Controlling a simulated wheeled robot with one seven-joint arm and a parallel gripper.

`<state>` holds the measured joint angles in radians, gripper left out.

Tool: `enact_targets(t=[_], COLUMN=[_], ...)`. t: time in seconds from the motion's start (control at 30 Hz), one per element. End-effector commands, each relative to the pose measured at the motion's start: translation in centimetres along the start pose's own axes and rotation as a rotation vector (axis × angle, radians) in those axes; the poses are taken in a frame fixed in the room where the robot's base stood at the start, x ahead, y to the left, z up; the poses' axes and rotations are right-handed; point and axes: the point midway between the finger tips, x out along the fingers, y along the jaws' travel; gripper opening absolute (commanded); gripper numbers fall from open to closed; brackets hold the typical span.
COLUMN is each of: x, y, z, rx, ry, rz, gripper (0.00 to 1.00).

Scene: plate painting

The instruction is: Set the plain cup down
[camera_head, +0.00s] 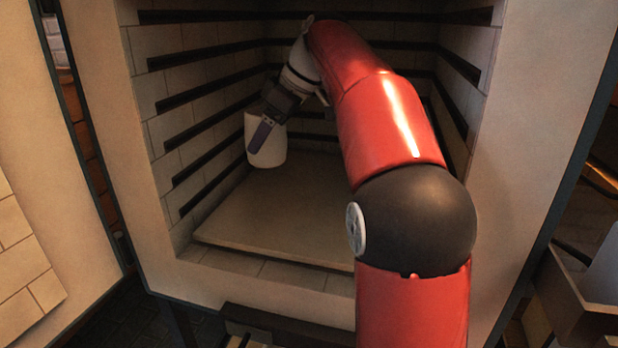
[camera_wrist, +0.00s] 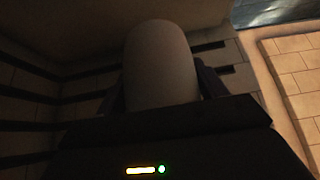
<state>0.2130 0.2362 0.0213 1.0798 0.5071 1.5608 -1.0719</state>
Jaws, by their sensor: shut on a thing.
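The plain white cup (camera_head: 267,148) is held in my gripper (camera_head: 264,128) inside the kiln, toward the back left. One dark finger lies along the cup's side in the head view. The cup's base looks close to the pale shelf (camera_head: 270,208) on the kiln floor, but I cannot tell whether it touches. The cup is roughly upright, slightly tilted. In the wrist view the cup (camera_wrist: 160,65) stands between the two dark fingers of my gripper (camera_wrist: 162,85), partly hidden by the gripper body.
The kiln's brick walls (camera_head: 160,129) with dark grooves stand close to the left of my gripper. The front and middle of the shelf are bare. The open kiln door (camera_head: 25,240) is at the left. A light bin (camera_head: 580,295) stands outside at the right.

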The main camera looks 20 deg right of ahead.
Motion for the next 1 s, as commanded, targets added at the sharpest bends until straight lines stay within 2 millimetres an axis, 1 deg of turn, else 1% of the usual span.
enact_targets(t=[0.1, 0.2, 0.37, 0.6, 0.7, 1.0], x=[2.0, 3.4, 4.7, 7.5, 8.0, 8.2], y=[-0.1, -0.1, -0.1, -0.1, -0.1, 0.0], z=[1.3, 2.2, 3.0, 4.8, 5.2, 5.3], rx=[0.002, 0.002, 0.001, 0.002, 0.001, 0.001], ry=[-0.001, -0.001, 0.0, -0.001, -0.001, 0.0], rz=[-0.003, -0.003, -0.001, -0.002, -0.001, 0.0], gripper=[0.4, 0.4, 0.4, 0.4, 0.4, 0.4])
